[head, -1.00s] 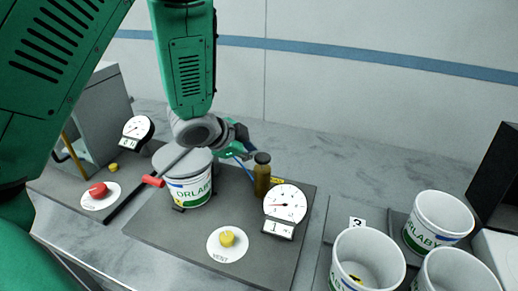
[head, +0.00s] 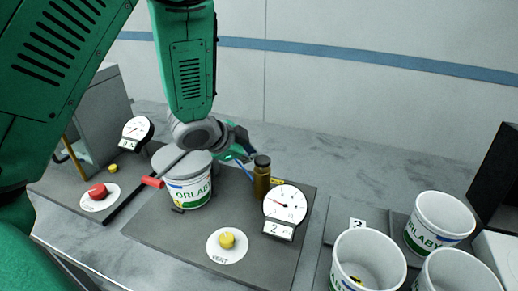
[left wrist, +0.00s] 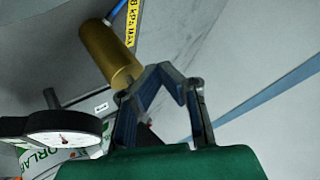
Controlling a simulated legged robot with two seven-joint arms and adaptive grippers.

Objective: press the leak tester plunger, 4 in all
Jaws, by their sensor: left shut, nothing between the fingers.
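The leak tester plunger (head: 262,181) is a brass-coloured cylinder with a dark cap, upright at the back of the grey tester plate (head: 160,236). It also shows as a gold cylinder in the left wrist view (left wrist: 110,55). My left gripper (head: 240,141) is shut and empty, just left of the plunger and partly hidden behind my arm. In the left wrist view my gripper's fingertips (left wrist: 165,76) are close beside the cylinder's end; I cannot tell whether they touch. The round gauge (head: 285,203) stands in front of the plunger, and its counter (head: 278,231) reads 2. My right gripper is out of view.
A lidded white tub (head: 195,192) stands on the plate under my arm, with a red-ended handle (head: 152,182) beside it. A yellow vent button (head: 227,241) is in front. A red button (head: 97,191) and a second gauge (head: 138,130) are left. Open tubs (head: 441,218) stand right.

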